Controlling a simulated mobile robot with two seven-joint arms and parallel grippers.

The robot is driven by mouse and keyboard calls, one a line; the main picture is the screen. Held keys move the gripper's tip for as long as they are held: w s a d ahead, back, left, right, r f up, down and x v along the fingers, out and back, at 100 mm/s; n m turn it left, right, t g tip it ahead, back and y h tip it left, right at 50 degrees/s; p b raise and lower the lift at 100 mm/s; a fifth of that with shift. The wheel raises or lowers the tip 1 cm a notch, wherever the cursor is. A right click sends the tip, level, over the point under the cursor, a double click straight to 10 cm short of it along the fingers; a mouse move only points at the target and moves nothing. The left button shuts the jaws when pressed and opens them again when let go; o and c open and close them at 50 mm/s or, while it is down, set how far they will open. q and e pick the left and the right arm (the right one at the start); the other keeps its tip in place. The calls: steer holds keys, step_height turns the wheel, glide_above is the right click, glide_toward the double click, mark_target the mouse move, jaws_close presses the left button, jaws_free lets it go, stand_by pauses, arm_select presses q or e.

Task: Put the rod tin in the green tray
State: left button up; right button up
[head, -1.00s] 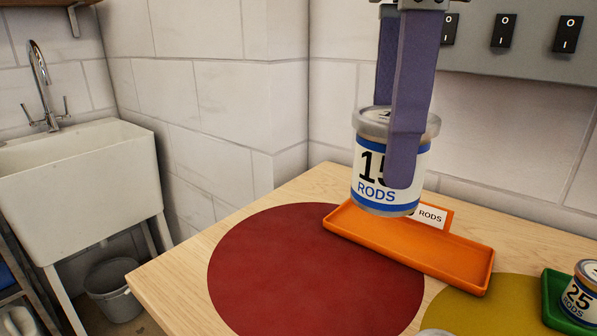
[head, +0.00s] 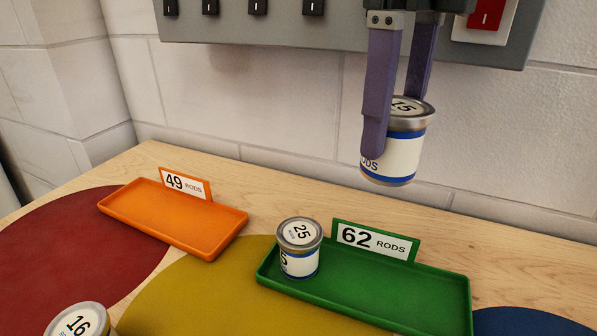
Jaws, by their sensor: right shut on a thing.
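My right gripper (head: 396,148) is shut on a white and blue rod tin marked 15 (head: 403,157). It holds the tin upright in the air, above and behind the green tray's right half in the picture. The green tray (head: 436,299) lies on the bench with a card reading 62 RODS. A tin marked 25 (head: 299,262) stands at the left end of the green tray; the rest of the tray floor that shows is bare. My left gripper is not in view.
An empty orange tray (head: 180,216) with a 49 RODS card lies to the left. A tin marked 16 (head: 75,322) stands at the lower left, partly cut off. Red, yellow and blue discs mark the bench. A grey switch panel (head: 335,35) is on the wall behind the gripper.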

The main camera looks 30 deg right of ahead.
mark_target(381, 174)
steer(key=f, duration=0.2)
steer(key=f+b, duration=0.1)
steer(key=f, duration=0.3)
steer(key=shift+a+f+b, duration=0.1)
steer(key=shift+a+b, duration=0.15)
steer(key=shift+b, duration=0.1)
step_height(381, 174, down, 11)
steer(key=shift+d+f+b, duration=0.1)
steer(key=shift+f+b, duration=0.1)
steer(key=shift+b, duration=0.1)
steer(key=shift+f, duration=0.15)
steer(key=o, duration=1.3)
